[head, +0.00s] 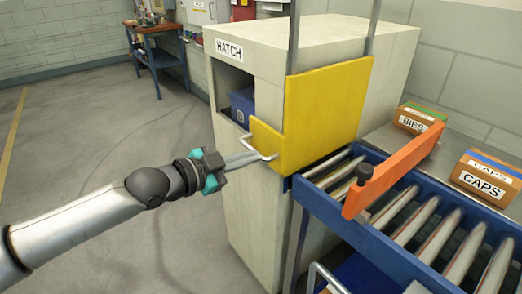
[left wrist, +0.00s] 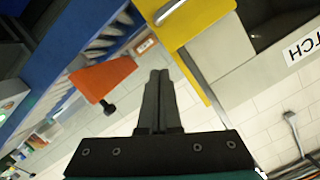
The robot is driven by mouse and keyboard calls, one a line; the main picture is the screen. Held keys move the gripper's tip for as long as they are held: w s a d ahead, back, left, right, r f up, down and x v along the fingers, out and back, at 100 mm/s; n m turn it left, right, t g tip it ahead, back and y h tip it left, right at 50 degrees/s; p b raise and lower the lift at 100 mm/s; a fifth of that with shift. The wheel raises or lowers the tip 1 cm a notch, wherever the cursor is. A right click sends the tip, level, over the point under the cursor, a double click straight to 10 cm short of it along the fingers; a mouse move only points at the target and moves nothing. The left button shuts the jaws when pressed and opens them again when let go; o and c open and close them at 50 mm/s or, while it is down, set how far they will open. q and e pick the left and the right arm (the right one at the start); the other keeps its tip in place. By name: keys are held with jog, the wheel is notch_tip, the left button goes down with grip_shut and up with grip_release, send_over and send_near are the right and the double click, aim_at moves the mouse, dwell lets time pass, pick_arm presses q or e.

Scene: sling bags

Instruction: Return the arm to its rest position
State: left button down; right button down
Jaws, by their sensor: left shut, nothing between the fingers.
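My left arm comes in from the left in the head view. Its gripper (head: 258,158) is shut and empty, with its tip close to the silver handle (head: 266,152) on the yellow hatch panel (head: 322,112). In the head view I cannot tell whether tip and handle touch. In the left wrist view the closed fingers (left wrist: 160,75) show with nothing between them, and the handle (left wrist: 168,12) lies beyond their tips, apart from them. My right gripper is in neither view.
The pale hatch cabinet (head: 254,190) has a blue bin (head: 242,106) inside its opening. A roller conveyor with blue rails (head: 395,250), an orange bar (head: 400,165), and boxes labelled BIBS (head: 418,119) and CAPS (head: 486,180) stand to the right. Floor at the left is clear.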

pick_arm(q)
jog(key=w+a+f+n+t+y, duration=0.1)
jog(key=a+f+n+y, duration=0.25)
jog(key=f, duration=0.55)
jog(key=w+a+f+n+t+y, duration=0.1)
jog(key=w+a+f+n+y, duration=0.3)
jog(key=f, duration=0.6)
jog(key=s+a+f+n+g+y, duration=0.1)
jog(key=s+a+f, duration=0.35)
jog(key=f, duration=0.35)
jog(key=s+a+f+n+g, duration=0.1)
jog(key=s+a+f+g, duration=0.15)
jog(key=s+f, duration=0.45)
jog(key=s+a+f+n+g+y, duration=0.3)
jog(key=s+f, duration=1.3)
jog(key=s, duration=0.3)
jog(key=s+f+g, duration=0.2)
jog(key=s+f, duration=0.1)
jog(key=s, duration=0.8)
jog(key=s+f+n+g, duration=0.1)
jog(key=s+f+g, duration=0.1)
jog(key=s, duration=0.8)
jog(key=shift+s+d+f, duration=0.15)
jog(key=shift+s+f, duration=0.2)
jog(key=shift+f, duration=0.2)
jog(key=shift+w+g, duration=0.1)
jog(key=shift+g, duration=0.15)
